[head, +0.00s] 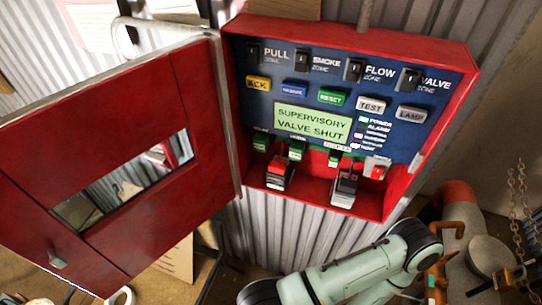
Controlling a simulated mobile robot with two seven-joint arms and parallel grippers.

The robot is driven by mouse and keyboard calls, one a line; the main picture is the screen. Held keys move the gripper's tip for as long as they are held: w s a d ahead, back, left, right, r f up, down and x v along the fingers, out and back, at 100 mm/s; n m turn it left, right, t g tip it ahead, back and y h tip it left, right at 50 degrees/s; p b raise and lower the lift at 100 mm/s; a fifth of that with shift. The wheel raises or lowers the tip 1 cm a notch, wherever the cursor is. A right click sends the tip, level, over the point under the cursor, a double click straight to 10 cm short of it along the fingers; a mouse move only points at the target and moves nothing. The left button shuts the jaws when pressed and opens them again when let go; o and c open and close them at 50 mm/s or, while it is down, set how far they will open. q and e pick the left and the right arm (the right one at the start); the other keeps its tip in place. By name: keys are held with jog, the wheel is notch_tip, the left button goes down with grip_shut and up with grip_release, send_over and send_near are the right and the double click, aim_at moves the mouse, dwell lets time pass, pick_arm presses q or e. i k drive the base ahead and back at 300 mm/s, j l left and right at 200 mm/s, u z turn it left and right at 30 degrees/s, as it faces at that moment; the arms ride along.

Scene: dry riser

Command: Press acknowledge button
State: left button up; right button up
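The yellow ACK button (257,84) is at the upper left of the blue face of a red alarm panel (300,60), below the PULL zone switch. Nothing covers the button and nothing touches it. The panel's green display (312,124) reads "SUPERVISORY VALVE SHUT". Pale green links of one of my arms cross the bottom of the view, below the panel. Neither of my grippers can be seen.
The panel's red door (100,165) with a window stands open to the left. Blue, green RESET (332,97), TEST (371,104) and LAMP (411,115) buttons sit right of ACK. Pipework with an orange fitting (458,200) and chains (520,190) stand at lower right.

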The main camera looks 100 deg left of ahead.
aim_at(255, 82)
jog(key=u, duration=1.6)
jog(key=i+l, duration=0.05)
